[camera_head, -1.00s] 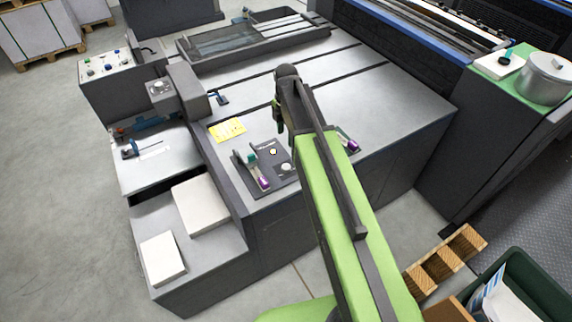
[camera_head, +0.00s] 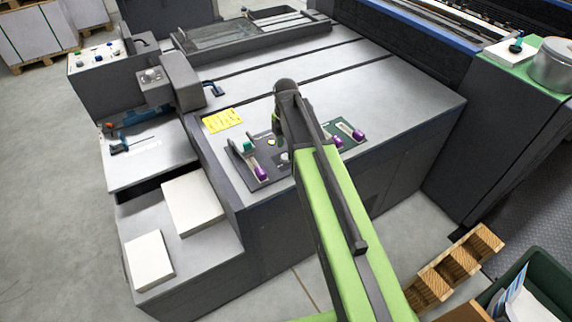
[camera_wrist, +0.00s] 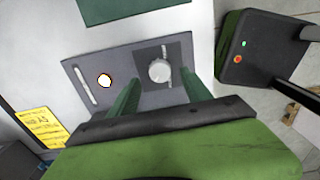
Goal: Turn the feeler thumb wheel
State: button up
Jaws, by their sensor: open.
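A pale round wheel (camera_wrist: 160,71) sits on a dark square plate in the grey control panel (camera_wrist: 122,58). I take it for the thumb wheel, though no label can be read. My gripper (camera_wrist: 159,79) is open and empty, and in the wrist view the wheel shows between its two green fingertips. I cannot tell how far above the wheel they are. In the head view the wheel (camera_head: 284,158) shows small beside my arm, and the fingers are mostly hidden.
A white button (camera_wrist: 104,80) and a slot share the panel. A purple-ended lever (camera_head: 262,172) stands left of the wheel, another (camera_head: 358,135) to the right. A yellow label (camera_head: 222,121) lies behind. A grey box with a dial (camera_head: 150,75) stands at the left.

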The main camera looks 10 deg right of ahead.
aim_at(286, 156)
notch_tip(286, 156, down, 4)
jog(key=shift+r+b, duration=0.15)
jog(key=shift+b, duration=0.9)
jog(key=shift+r, duration=0.15)
jog(key=shift+c, duration=0.4)
jog(key=c, duration=1.2)
grip_shut()
